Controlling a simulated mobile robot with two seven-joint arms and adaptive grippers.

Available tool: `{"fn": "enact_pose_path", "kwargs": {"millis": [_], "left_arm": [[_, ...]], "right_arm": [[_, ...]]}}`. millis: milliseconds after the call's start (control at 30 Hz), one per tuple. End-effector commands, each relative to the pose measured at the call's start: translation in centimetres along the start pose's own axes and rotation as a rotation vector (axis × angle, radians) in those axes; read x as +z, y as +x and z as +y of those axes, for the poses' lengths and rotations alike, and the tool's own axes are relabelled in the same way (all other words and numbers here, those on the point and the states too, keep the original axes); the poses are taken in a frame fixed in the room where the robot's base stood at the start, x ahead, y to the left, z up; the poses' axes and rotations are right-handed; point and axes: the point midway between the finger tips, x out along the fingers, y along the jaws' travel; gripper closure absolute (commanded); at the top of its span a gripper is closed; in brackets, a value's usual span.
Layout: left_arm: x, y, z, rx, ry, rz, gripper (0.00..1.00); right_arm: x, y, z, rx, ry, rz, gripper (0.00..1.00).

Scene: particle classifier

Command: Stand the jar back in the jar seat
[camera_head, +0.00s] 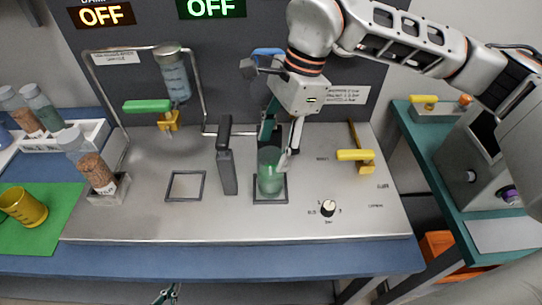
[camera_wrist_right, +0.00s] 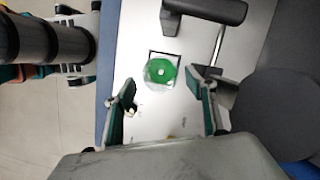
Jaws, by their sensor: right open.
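A clear jar with green contents (camera_head: 270,178) stands upright at a black square outline (camera_head: 258,202) on the steel panel. In the right wrist view the jar (camera_wrist_right: 160,73) covers part of the square (camera_wrist_right: 179,56). I cannot tell which fitting is the jar seat. My right gripper (camera_head: 282,150) is open above and behind the jar. In the wrist view its fingers (camera_wrist_right: 163,88) are spread on either side, with gaps to the jar. My left gripper (camera_head: 166,295) shows only a small tip at the bottom edge.
A black lever (camera_head: 227,170) stands left of the jar, and an empty square (camera_head: 185,186) lies beyond it. A yellow handle (camera_head: 356,156) and knob (camera_head: 328,208) are to the right. A leaning jar of brown grains (camera_head: 95,168) sits in a metal holder at left.

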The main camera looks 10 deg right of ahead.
Motion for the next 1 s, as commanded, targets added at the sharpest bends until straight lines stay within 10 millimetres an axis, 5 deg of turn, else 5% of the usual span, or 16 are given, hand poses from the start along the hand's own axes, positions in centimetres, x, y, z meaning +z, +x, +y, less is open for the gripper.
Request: {"fn": "enact_pose_path", "kwargs": {"millis": [200,400,1000], "left_arm": [[0.0,0.0,0.0,0.000,0.000,0.000,1.00],[0.0,0.0,0.0,0.000,-0.001,0.000,1.00],[0.0,0.0,0.1,0.001,-0.001,0.000,1.00]], "right_arm": [[0.0,-4.6,-0.1,-0.003,0.001,0.001,0.44],[0.0,-6.9,0.0,0.000,0.000,0.000,0.44],[0.0,-7.5,0.0,0.001,-0.001,0.000,0.44]]}}
